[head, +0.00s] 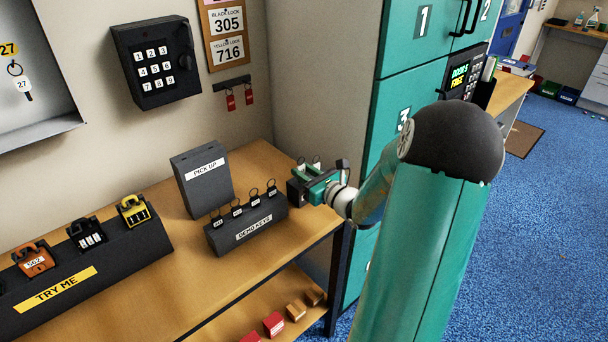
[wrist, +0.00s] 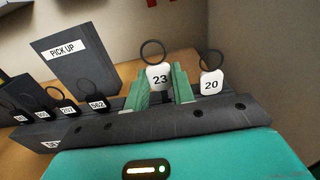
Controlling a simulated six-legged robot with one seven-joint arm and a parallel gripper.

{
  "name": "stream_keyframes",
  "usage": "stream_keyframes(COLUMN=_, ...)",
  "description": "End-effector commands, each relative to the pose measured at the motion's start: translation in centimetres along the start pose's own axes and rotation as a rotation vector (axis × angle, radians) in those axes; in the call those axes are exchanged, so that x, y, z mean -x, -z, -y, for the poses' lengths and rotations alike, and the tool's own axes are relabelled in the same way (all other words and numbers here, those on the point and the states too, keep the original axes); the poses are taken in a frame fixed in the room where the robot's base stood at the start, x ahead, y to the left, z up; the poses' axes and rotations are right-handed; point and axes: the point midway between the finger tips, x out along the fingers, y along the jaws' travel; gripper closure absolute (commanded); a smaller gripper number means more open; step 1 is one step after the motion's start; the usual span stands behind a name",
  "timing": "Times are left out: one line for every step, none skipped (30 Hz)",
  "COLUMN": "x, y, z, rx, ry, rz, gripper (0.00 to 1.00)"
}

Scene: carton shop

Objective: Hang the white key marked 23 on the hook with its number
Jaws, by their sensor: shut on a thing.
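The white key marked 23 (wrist: 160,77) stands upright between the two green fingers of my gripper (wrist: 161,88) in the wrist view, its dark ring above. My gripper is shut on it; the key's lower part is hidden. In the head view my gripper (head: 314,184) is above the right end of the table, beside the dark key rack. A white key marked 20 (wrist: 211,83) stands just right of it in the wrist view. An open white key cabinet (head: 40,125) is on the wall at the upper left, with a yellow 27 label over a hanging white key 27. No hook marked 23 shows.
The DEMO KEYS rack (head: 246,236) holds several black keys with rings. A grey PICK UP box (head: 203,180) stands behind it. The TRY ME stand (head: 90,262) with padlocks fills the table's left. A keypad box (head: 155,62) is on the wall; teal lockers (head: 408,60) rise at the right.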

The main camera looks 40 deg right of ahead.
Motion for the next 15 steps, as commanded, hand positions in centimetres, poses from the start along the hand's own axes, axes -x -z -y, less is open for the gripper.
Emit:
stream_keyframes(x=0.01, y=-0.16, z=-0.01, rx=0.001, ry=0.0, rz=0.0, gripper=0.88)
stream_keyframes(x=0.02, y=-0.24, z=-0.02, rx=0.0, ry=0.0, rz=0.0, gripper=0.88)
stream_keyframes(x=0.04, y=-0.34, z=-0.02, rx=0.0, ry=0.0, rz=0.0, gripper=0.88)
stream_keyframes(x=0.05, y=-0.41, z=-0.02, rx=0.0, ry=0.0, rz=0.0, gripper=0.88)
stream_keyframes(x=0.05, y=-0.47, z=-0.02, rx=-0.001, ry=0.0, rz=0.0, gripper=0.88)
stream_keyframes(x=0.07, y=-0.53, z=-0.02, rx=-0.001, ry=0.0, rz=0.0, gripper=0.88)
stream_keyframes(x=0.07, y=-0.56, z=-0.02, rx=-0.001, ry=0.0, rz=0.0, gripper=0.88)
stream_keyframes(x=0.07, y=-0.58, z=-0.02, rx=-0.001, ry=0.0, rz=0.0, gripper=0.88)
stream_keyframes(x=0.07, y=-0.59, z=-0.02, rx=-0.001, ry=0.0, rz=0.0, gripper=0.88)
stream_keyframes(x=0.07, y=-0.59, z=-0.02, rx=-0.001, ry=0.0, rz=0.0, gripper=0.88)
stream_keyframes(x=0.07, y=-0.58, z=-0.02, rx=-0.001, ry=0.0, rz=0.0, gripper=0.88)
stream_keyframes(x=0.07, y=-0.58, z=-0.02, rx=-0.001, ry=0.0, rz=0.0, gripper=0.88)
stream_keyframes(x=0.07, y=-0.58, z=-0.02, rx=-0.001, ry=0.0, rz=0.0, gripper=0.88)
stream_keyframes(x=0.07, y=-0.58, z=-0.02, rx=-0.001, ry=0.0, rz=0.0, gripper=0.88)
stream_keyframes(x=0.09, y=-0.58, z=-0.02, rx=-0.001, ry=0.0, rz=0.0, gripper=0.88)
